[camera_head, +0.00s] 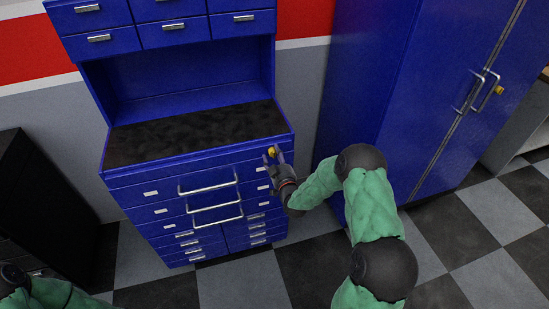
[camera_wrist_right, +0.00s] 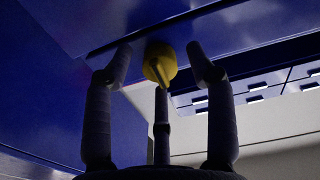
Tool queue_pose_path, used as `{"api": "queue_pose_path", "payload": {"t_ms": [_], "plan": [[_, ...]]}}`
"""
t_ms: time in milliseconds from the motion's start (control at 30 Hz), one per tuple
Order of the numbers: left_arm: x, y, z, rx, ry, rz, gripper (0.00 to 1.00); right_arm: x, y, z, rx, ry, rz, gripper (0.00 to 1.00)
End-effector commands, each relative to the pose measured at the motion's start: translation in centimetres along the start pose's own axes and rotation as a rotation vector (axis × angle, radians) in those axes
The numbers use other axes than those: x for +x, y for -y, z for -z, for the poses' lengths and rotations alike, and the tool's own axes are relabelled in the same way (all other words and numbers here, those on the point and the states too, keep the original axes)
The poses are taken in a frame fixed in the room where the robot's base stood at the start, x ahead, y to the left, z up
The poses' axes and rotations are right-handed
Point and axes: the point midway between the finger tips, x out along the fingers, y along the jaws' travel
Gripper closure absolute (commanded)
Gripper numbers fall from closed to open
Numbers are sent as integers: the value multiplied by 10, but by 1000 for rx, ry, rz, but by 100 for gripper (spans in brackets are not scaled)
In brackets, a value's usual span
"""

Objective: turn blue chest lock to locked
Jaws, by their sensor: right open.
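The blue chest (camera_head: 200,172) stands at the centre left of the head view, with a dark worktop and several drawers. Its yellow lock (camera_head: 271,151) is at the upper right of the drawer front. The lock also shows in the right wrist view (camera_wrist_right: 159,60), as a round yellow body with a narrow tab slanting down. My right gripper (camera_head: 275,159) is at the lock, with its fingers open on both sides and one below. I cannot tell whether any finger touches it. My left gripper is out of view; only part of my left arm shows at the lower left.
A tall blue cabinet (camera_head: 375,90) with silver handles and its own yellow lock (camera_head: 499,90) stands to the right. A black cabinet (camera_head: 30,210) stands at the left. Silver drawer handles (camera_head: 215,208) stick out below the lock. The checkered floor in front is clear.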

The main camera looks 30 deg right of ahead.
Motion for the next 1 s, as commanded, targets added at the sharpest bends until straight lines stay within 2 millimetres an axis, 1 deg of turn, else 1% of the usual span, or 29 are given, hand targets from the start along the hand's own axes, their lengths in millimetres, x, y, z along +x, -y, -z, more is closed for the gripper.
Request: {"api": "queue_pose_path", "payload": {"t_ms": [267, 300, 367, 400, 500, 800, 1000], "plan": [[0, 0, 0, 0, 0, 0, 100, 2, 0, 0, 0, 2, 0, 44], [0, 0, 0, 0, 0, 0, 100, 2, 0, 0, 0, 1, 0, 47], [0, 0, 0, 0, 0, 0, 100, 2, 0, 0, 0, 1, 0, 64], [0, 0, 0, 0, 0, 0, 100, 2, 0, 0, 0, 1, 0, 75], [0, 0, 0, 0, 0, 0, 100, 2, 0, 0, 0, 1, 0, 100], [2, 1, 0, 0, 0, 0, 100, 2, 0, -1, 20, 2, 0, 100], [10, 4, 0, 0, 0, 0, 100, 2, 0, -2, 106, 1, 0, 100]]}}
